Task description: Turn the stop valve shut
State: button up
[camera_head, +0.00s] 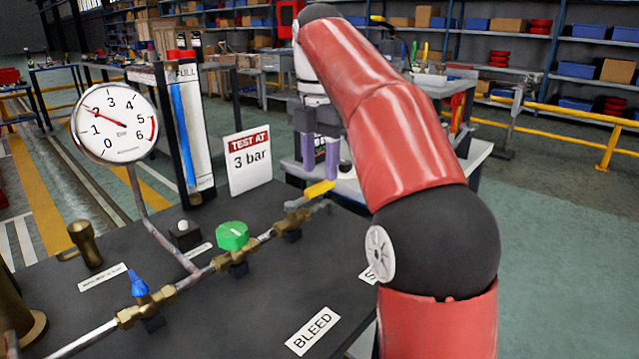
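A pipe run with brass fittings crosses the dark bench. It carries a yellow lever handle (319,189), a green round knob (232,236) and a blue handle (138,283). A label starting with "S" (369,275) is mostly hidden by my arm; the yellow-handled valve is probably the stop valve, but I cannot read this for sure. The yellow lever lies roughly along the pipe. My gripper (319,158) points down just above and behind the yellow lever. Its two purple fingers are apart, with nothing seen between them. Whether they touch the lever is unclear.
A round gauge (115,122) reads about 2. A "BLEED" label (312,331) lies at the front. Brass fittings (84,244) stand left. My arm hides the bench's right side.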

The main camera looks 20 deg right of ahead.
aim_at(320, 185)
jog(key=shift+f+b, duration=0.35)
jog(key=shift+f, duration=1.2)
grip_shut()
